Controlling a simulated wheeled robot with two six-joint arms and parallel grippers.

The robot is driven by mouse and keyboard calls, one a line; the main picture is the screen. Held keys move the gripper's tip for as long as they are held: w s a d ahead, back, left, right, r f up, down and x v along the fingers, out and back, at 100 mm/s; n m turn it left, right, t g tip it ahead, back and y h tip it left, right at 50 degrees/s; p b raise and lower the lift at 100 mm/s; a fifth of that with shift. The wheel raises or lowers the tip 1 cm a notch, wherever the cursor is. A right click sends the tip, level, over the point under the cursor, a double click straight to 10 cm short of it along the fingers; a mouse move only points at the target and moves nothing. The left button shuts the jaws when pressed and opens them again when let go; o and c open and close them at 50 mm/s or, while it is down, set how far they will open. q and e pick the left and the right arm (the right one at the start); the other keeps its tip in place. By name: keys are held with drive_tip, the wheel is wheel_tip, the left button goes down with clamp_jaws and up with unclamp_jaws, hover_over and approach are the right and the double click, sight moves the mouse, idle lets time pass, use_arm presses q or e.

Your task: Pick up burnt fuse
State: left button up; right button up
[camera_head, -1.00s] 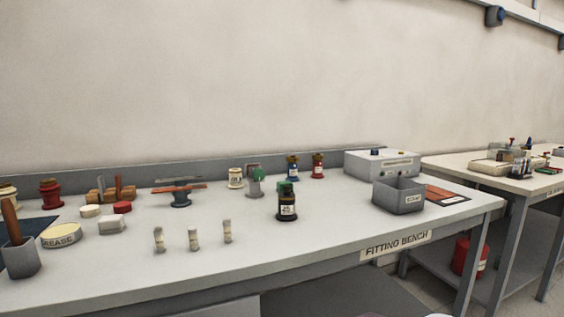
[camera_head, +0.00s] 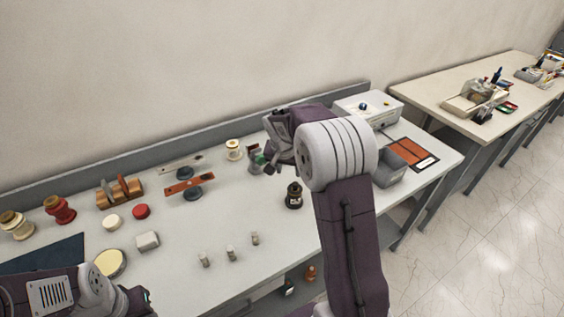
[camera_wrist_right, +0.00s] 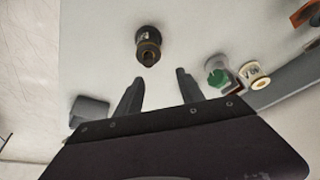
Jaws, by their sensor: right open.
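Three small pale fuses stand in a row on the front part of the bench in the head view: a left fuse (camera_head: 204,259), a middle fuse (camera_head: 231,253) and a right fuse (camera_head: 255,238). I cannot tell which one is burnt. None shows in the wrist view. My right gripper (camera_head: 270,147) is over the back of the bench, well behind the fuses. In the right wrist view its fingers (camera_wrist_right: 160,77) are apart and empty. My left gripper (camera_head: 138,301) is low at the bottom left, mostly cut off, and its jaw state is unclear.
A dark bottle (camera_head: 294,196) stands right of the fuses and also shows ahead of my right fingers (camera_wrist_right: 148,45). A grey bin (camera_head: 391,171) is at the right, partly behind my arm. A white block (camera_head: 147,241) and a round tin (camera_head: 110,263) lie left of the fuses.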

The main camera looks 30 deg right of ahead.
sight(296, 184)
drive_tip(key=f, duration=0.1)
drive_tip(key=s+d+f+p, duration=0.1)
drive_tip(key=f, duration=0.1)
drive_tip(key=shift+s+d, duration=0.1)
drive_tip(key=shift+s, duration=0.1)
drive_tip(key=p+x, duration=0.1)
drive_tip(key=x, duration=0.3)
drive_tip(key=shift+s+d, duration=0.1)
drive_tip(key=shift+d, duration=0.1)
drive_tip(key=shift+s+f, duration=0.1)
drive_tip(key=shift+f, duration=0.05)
drive_tip(key=shift+w+f, duration=0.1)
drive_tip(key=shift+w, duration=0.2)
drive_tip(key=c, duration=0.9)
use_arm(q)
drive_tip(key=s+r, duration=0.2)
drive_tip(key=shift+s+r, duration=0.4)
use_arm(e)
clamp_jaws()
